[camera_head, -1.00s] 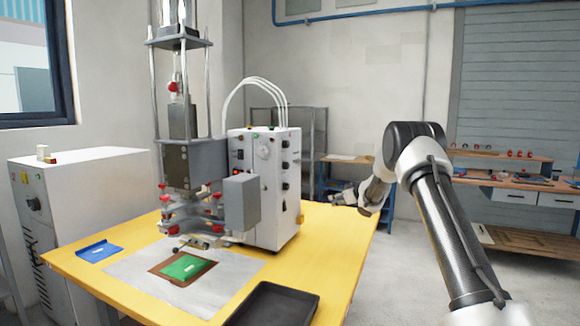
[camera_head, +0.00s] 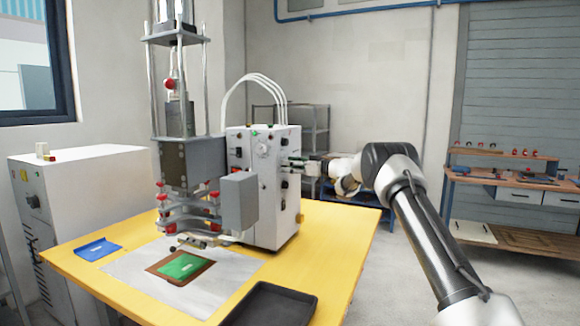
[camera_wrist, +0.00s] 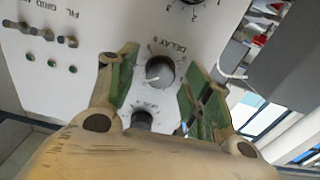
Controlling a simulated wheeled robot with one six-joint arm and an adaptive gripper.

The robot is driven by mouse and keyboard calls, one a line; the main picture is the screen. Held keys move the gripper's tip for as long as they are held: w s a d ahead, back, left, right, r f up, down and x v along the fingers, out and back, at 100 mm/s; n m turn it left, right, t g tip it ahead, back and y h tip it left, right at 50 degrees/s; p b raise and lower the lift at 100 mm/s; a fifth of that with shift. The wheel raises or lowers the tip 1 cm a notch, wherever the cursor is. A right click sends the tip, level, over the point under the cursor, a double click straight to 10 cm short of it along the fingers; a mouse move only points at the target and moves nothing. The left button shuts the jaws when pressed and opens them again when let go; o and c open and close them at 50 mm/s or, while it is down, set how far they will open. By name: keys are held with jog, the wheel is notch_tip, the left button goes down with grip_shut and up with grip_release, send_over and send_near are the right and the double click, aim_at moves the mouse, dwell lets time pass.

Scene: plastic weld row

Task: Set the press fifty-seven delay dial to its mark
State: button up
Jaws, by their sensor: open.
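The pointer seems to lean toward the lower left; the target mark cannot be made out. In the head view my gripper (camera_head: 301,166) is at the right face of the white control box (camera_head: 262,208), level with its column of knobs.
Another black knob (camera_wrist: 142,118) sits close by the dial, partly behind my gripper. A numbered dial (camera_wrist: 190,3) shows at the top edge, and several toggle switches (camera_wrist: 40,33) at the left. A dark tray (camera_head: 268,306) lies on the yellow table (camera_head: 330,235).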

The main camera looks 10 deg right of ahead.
jog(key=shift+w+a, duration=0.1)
jog(key=shift+a, duration=0.05)
jog(key=c, duration=1)
jog(key=shift+c, duration=0.2)
jog(key=shift+n, duration=0.3)
jog(key=shift+f+n, duration=0.1)
jog(key=shift+n, duration=7.6)
